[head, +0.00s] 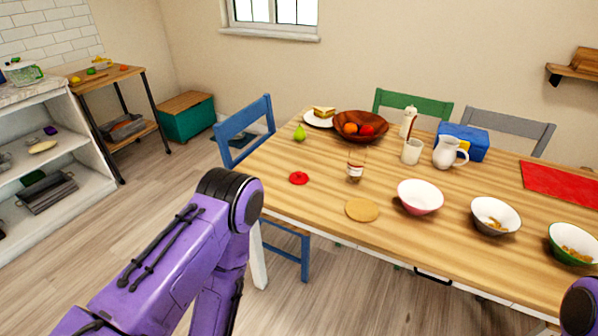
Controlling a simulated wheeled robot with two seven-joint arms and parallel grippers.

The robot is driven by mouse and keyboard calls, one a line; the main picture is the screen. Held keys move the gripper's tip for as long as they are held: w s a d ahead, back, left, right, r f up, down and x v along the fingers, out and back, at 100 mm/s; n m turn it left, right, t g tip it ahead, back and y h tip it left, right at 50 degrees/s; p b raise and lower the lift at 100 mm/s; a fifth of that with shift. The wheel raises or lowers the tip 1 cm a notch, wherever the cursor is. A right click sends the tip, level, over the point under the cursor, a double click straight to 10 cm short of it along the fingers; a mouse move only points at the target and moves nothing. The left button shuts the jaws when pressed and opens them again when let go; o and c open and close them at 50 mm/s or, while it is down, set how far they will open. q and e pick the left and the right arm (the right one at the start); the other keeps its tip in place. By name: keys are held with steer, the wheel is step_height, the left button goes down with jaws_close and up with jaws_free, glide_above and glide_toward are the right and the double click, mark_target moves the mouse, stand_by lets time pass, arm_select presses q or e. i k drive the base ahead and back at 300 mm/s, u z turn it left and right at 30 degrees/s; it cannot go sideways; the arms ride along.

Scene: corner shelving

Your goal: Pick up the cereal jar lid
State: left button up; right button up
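A small round red lid-like piece (299,178) lies flat on the wooden table (300,205) near its left end. A flat round tan disc (362,210) lies closer to the front edge. I cannot tell for sure which of the two is the cereal jar lid. A clear jar (356,165) with a reddish label stands upright between and behind them, apart from both. My purple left arm reaches up at the table's left corner, but its gripper is out of sight. Only a bit of my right arm shows at the right edge, without its gripper.
A blue chair (243,125) is at the left end.

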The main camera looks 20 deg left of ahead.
mark_target(298, 178)
steer(key=u, duration=0.45)
steer(key=i, duration=0.85)
steer(key=u, duration=0.45)
